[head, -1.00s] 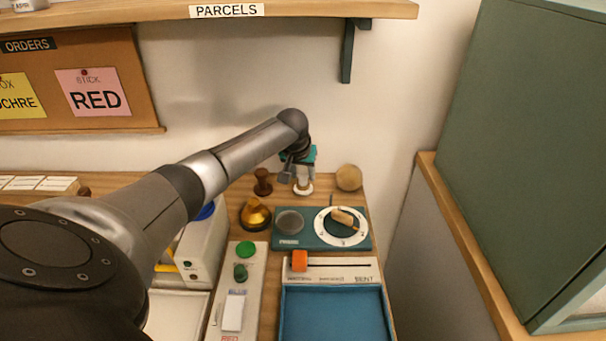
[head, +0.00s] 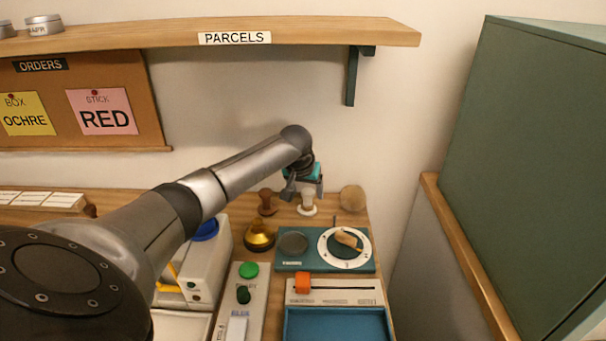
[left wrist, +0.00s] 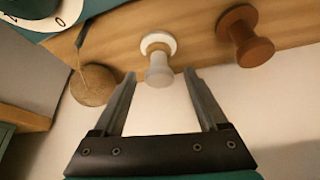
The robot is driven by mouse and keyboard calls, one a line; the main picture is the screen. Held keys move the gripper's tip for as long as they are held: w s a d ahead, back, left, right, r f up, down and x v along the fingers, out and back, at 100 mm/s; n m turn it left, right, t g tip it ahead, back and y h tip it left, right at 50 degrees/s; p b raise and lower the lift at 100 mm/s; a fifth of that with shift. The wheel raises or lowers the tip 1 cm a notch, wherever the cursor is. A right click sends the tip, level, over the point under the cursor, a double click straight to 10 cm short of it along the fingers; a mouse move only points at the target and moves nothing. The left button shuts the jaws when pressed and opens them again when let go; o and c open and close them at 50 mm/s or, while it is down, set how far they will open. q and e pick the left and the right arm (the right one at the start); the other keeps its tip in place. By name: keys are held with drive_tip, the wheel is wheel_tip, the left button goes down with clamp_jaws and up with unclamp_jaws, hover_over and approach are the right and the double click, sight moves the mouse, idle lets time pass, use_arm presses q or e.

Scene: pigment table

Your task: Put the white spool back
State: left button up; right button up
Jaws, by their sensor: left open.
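The white spool (head: 307,204) stands upright at the back of the wooden table, beside a brown spool (head: 267,203). My left gripper (head: 303,191) is open at the white spool's upper end. In the left wrist view the white spool (left wrist: 158,62) shows its round flange on the wood, and its free end lies near the gap between the open fingertips (left wrist: 160,74). The fingers do not appear closed on it. The brown spool (left wrist: 246,38) is to the right there. My right gripper is not in view.
A round wooden piece (head: 352,198) stands right of the white spool. In front are a gold weight-like object (head: 259,237), a teal dial plate (head: 318,264), an orange slider (head: 302,283) and a blue tray (head: 335,312). The parcels shelf (head: 330,32) hangs above.

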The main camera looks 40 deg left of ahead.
use_arm(q)
drive_tip(key=p+v, duration=0.2)
drive_tip(key=v, duration=0.8)
drive_tip(key=shift+p, duration=0.4)
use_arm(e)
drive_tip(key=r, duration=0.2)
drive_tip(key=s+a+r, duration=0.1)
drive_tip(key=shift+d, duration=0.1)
